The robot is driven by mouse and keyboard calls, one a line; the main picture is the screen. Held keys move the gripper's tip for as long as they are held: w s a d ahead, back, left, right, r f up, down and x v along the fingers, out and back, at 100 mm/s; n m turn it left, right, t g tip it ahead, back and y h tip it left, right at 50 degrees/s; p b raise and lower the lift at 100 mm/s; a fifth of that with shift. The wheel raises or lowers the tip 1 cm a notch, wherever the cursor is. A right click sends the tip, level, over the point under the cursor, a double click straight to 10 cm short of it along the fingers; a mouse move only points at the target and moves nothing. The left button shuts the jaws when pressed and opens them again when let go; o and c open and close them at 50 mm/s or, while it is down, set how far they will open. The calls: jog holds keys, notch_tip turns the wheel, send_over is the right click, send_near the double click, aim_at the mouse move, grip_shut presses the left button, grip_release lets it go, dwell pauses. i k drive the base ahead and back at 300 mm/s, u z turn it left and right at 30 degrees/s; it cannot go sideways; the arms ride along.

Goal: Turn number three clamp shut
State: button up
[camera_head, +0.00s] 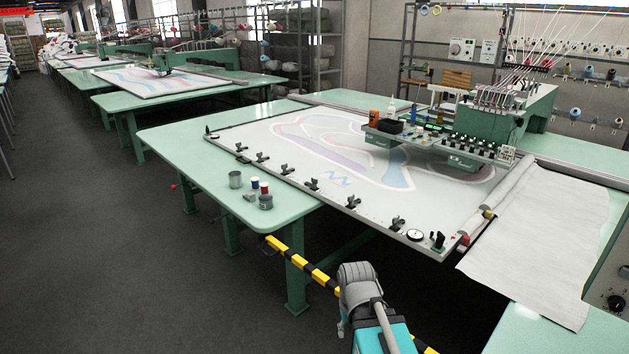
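A row of several small black clamps sits along the near-left edge of the white tufting frame (262,147). From the far end they run through a clamp (239,147), a clamp (261,157), a clamp (286,169), a clamp (312,184), a clamp (352,201) and a clamp (397,223) nearest the front corner. I cannot read any numbers, so I cannot tell which is number three. They are too small to tell open from shut. My grey and teal arm parts show at the bottom, short of the frame. I cannot make out my gripper.
A green table (180,150) carries the frame. Green tufting head (500,115) stands over the frame. Dark floor (110,250) at left is clear.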

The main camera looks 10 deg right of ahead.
aim_at(314, 181)
jog(key=u, duration=0.4)
jog(key=i, duration=2)
jog(key=z, duration=0.6)
jog(key=k, duration=0.85)
jog(key=z, duration=0.2)
jog(key=i, duration=0.5)
jog(key=u, duration=0.05)
